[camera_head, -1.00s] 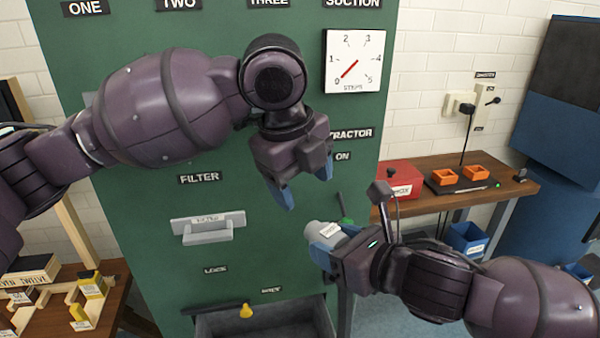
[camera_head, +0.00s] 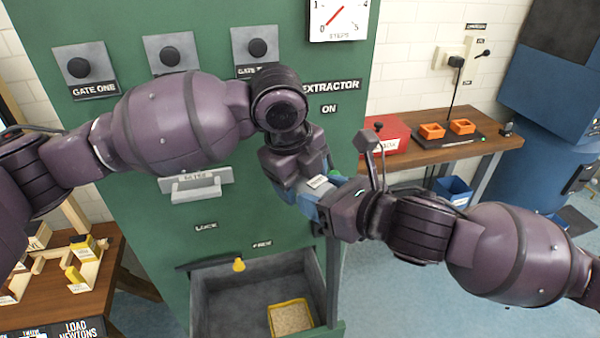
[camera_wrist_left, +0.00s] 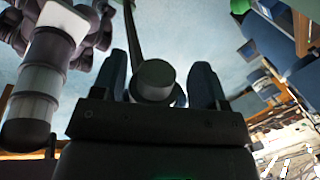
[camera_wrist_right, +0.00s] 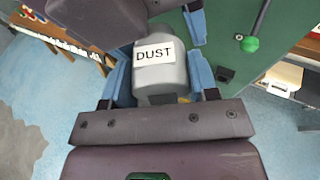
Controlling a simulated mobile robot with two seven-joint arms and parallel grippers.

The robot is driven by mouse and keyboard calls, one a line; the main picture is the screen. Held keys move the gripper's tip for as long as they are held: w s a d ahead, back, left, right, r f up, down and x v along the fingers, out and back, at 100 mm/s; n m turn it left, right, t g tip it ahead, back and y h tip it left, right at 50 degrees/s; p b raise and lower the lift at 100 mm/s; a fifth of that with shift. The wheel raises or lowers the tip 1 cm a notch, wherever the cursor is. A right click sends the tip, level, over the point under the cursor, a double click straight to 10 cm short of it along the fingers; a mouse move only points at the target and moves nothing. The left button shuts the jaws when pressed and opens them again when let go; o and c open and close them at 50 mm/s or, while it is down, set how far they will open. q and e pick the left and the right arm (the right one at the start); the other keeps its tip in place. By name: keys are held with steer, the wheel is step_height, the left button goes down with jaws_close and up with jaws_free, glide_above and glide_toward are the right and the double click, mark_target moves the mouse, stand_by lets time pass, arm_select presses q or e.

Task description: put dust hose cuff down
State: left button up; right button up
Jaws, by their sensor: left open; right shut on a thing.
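The dust hose cuff (camera_head: 318,182) is a grey cylinder with a white label, which reads DUST in the right wrist view (camera_wrist_right: 158,72). My right gripper (camera_head: 322,198) is shut on it in front of the green cabinet. My left gripper (camera_head: 300,188) is open at the same cuff. In the left wrist view the cuff's round grey end (camera_wrist_left: 155,80) stands between the two spread blue fingers. In the head view the grippers partly hide the cuff. I cannot tell whether the left fingers touch it.
The green cabinet (camera_head: 235,135) has a filter handle (camera_head: 196,187). Its open grey drawer (camera_head: 230,290) holds a yellow-rimmed tray (camera_head: 291,318). A wooden bench (camera_head: 440,150) at right carries a red box (camera_head: 391,135) and orange trays. A wooden table (camera_head: 100,275) stands at left.

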arm_select(q)
steer(key=c, duration=0.6)
steer(key=shift+c, duration=0.6)
arm_select(e)
steer(key=o, duration=1.1)
